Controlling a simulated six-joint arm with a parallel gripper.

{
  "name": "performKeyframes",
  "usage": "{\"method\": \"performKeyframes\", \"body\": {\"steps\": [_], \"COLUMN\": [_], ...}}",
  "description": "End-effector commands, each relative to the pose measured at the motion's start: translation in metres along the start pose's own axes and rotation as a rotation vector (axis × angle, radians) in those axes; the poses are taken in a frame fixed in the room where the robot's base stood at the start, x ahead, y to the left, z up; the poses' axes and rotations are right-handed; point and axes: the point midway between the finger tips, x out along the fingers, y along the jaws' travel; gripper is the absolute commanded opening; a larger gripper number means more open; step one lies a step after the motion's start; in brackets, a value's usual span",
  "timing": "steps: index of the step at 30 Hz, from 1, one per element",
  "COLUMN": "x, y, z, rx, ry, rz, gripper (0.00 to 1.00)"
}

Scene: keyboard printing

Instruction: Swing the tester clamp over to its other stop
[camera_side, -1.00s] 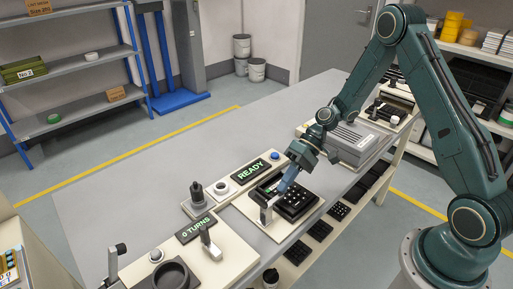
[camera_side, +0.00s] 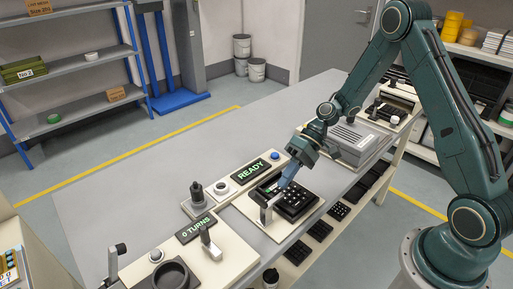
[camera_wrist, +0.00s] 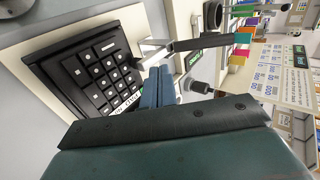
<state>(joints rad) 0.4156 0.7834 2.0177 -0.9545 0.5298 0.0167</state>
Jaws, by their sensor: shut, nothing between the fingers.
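The tester clamp (camera_side: 266,211) is a pale metal post with a dark bar, at the near-left edge of the black keypad (camera_side: 298,201) on its cream base. In the wrist view the clamp's silver bracket (camera_wrist: 154,48) and dark bar (camera_wrist: 205,42) lie beside the keypad (camera_wrist: 95,75), just past my fingertips. My gripper (camera_side: 284,186) has its blue fingers shut and empty, low over the keypad's left part near the clamp. The shut fingers also show in the wrist view (camera_wrist: 158,84). I cannot tell whether they touch the clamp.
A READY display (camera_side: 251,171) stands behind the keypad, with a round white button (camera_side: 221,187) and a blue one (camera_side: 275,156). A 0 TURNS display (camera_side: 196,229) and upright lever (camera_side: 211,245) stand to the left. A grey box (camera_side: 350,143) is at the right. The bench behind is clear.

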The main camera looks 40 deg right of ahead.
Motion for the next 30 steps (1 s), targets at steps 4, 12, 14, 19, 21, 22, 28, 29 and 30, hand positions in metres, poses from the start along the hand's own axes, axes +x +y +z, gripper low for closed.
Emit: {"method": "performKeyframes", "body": {"steps": [4,12,14,19,21,22,28,29,30], "x": [-0.013,-0.057,-0.068,-0.093,-0.101,-0.103,-0.114,-0.115,-0.115], "y": [-0.015,-0.014,-0.012,-0.01,-0.009,-0.009,-0.007,-0.007,-0.007], "z": [0.0,-0.001,-0.001,0.0,0.0,-0.001,0.0,0.0,0.0], "rx": [-0.005,-0.002,-0.002,-0.003,-0.002,-0.004,-0.003,-0.003,-0.003], "ry": [0.002,0.005,0.005,0.003,0.002,0.003,0.001,0.001,0.0], "rz": [-0.001,-0.002,-0.001,-0.002,-0.002,-0.003,-0.003,-0.003,-0.003], "gripper": [0.0,0.0,0.0,0.0,0.0,0.0,0.0,0.0,0.0]}}
